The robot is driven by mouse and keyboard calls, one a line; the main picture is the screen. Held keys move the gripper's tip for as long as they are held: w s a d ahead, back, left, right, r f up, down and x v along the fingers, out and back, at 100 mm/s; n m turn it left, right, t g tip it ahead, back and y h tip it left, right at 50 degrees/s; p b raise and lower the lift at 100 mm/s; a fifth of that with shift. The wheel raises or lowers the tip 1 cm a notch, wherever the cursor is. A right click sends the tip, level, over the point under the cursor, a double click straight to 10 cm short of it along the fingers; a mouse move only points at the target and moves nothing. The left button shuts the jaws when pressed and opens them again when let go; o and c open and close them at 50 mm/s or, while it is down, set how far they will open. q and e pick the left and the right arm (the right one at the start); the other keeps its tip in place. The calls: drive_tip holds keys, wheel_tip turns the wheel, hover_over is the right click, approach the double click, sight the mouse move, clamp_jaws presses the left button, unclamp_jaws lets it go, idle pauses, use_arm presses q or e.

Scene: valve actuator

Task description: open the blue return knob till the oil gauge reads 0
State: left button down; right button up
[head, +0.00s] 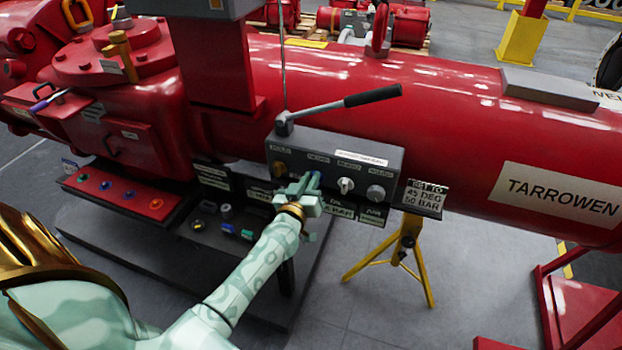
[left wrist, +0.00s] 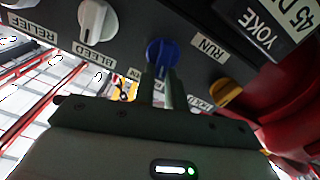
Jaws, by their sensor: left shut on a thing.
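The blue return knob (left wrist: 162,53) sits on the face of a grey control box (head: 330,155), between a white knob and a yellow knob. In the head view, only a bit of blue (head: 315,179) shows at my gripper's tips. My left gripper (head: 303,192) reaches the box front from below. Its fingers (left wrist: 158,86) are shut on the blue knob in the left wrist view. The knob's exact turn is hard to tell. I see no readable oil gauge in either view. My right gripper is not in view.
A white knob (head: 346,185) and a grey knob (head: 376,192) are to the right; a yellow knob (head: 279,168) is to the left. A black-handled lever (head: 350,101) crosses above the box. A "45 DEG 50 BAR" sign (head: 425,197) and yellow stand (head: 405,243) stand to the right.

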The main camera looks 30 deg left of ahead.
use_arm(q)
drive_tip(key=n, duration=0.2)
drive_tip(key=shift+a+n+p, duration=0.2)
drive_tip(key=shift+n+p, duration=0.15)
drive_tip(key=shift+n, duration=0.05)
drive_tip(key=shift+s+a+f+n, duration=0.15)
drive_tip(key=shift+f+n, duration=0.15)
drive_tip(key=shift+n, duration=1.55)
drive_tip(key=shift+a+f+n, duration=0.15)
drive_tip(key=shift+f+n, duration=0.1)
drive_tip(key=shift+n, duration=1.65)
drive_tip(key=shift+s+a+f+n, duration=0.15)
drive_tip(key=shift+f+n, duration=0.15)
drive_tip(key=shift+n, duration=1.55)
drive_tip(key=shift+w, duration=0.1)
drive_tip(key=c, duration=1.4)
unclamp_jaws()
drive_tip(key=shift+c, duration=0.2)
